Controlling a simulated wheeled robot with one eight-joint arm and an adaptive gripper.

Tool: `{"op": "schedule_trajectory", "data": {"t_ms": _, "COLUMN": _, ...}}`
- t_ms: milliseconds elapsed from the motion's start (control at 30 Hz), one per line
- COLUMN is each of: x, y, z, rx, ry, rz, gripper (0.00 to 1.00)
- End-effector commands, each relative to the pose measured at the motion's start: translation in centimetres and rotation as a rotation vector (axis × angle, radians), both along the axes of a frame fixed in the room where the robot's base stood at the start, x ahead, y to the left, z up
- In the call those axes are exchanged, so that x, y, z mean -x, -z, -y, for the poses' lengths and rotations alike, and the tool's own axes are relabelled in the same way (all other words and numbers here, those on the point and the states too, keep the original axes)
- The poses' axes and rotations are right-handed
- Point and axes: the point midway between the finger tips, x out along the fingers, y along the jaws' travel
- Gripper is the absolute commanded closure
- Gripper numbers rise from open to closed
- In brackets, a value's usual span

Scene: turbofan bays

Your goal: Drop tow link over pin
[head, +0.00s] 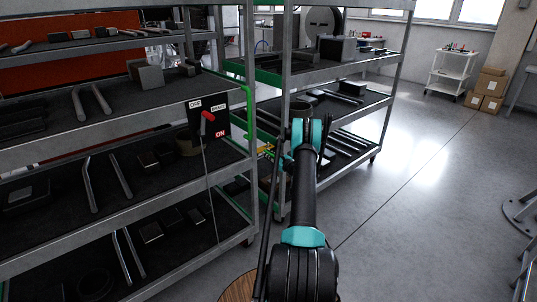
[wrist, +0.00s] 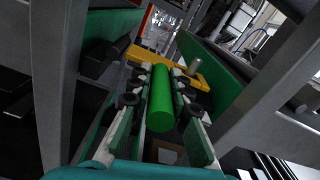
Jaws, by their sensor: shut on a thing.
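My gripper (wrist: 163,88) is shut on a green cylinder (wrist: 161,100), with one finger along each side of it. A yellow bar (wrist: 182,68), which looks like the tow link, lies crosswise at the far end of the cylinder. The cylinder looks like its handle, but the joint is not clear. A short grey pin (wrist: 193,66) shows at the bar's right part. I cannot tell whether it passes through the bar or stands behind it. In the head view, my gripper (head: 279,158) is between two shelf carts, with a small bit of the yellow bar (head: 266,150) showing.
A loaded shelf cart (head: 130,120) stands at the left, and another (head: 340,75) stands beyond my arm. Their grey posts flank my gripper closely. A switch panel (head: 208,118) with a red lever hangs on the left cart.

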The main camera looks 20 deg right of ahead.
Motion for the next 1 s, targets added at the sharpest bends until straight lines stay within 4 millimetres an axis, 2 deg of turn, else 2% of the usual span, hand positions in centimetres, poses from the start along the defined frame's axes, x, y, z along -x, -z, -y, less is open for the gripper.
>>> {"op": "schedule_trajectory", "data": {"t_ms": 567, "x": 0.12, "y": 0.32, "z": 0.15, "rx": -0.035, "ry": 0.002, "rz": -0.013, "gripper": 1.0}}
{"op": "schedule_trajectory", "data": {"t_ms": 600, "x": 0.12, "y": 0.33, "z": 0.14, "rx": -0.035, "ry": 0.001, "rz": -0.013, "gripper": 0.81}}
{"op": "schedule_trajectory", "data": {"t_ms": 667, "x": 0.11, "y": 0.33, "z": 0.13, "rx": -0.035, "ry": 0.001, "rz": -0.013, "gripper": 0.73}}
{"op": "schedule_trajectory", "data": {"t_ms": 1000, "x": 0.22, "y": 0.24, "z": 0.15, "rx": -0.035, "ry": 0.001, "rz": -0.012, "gripper": 0.73}}
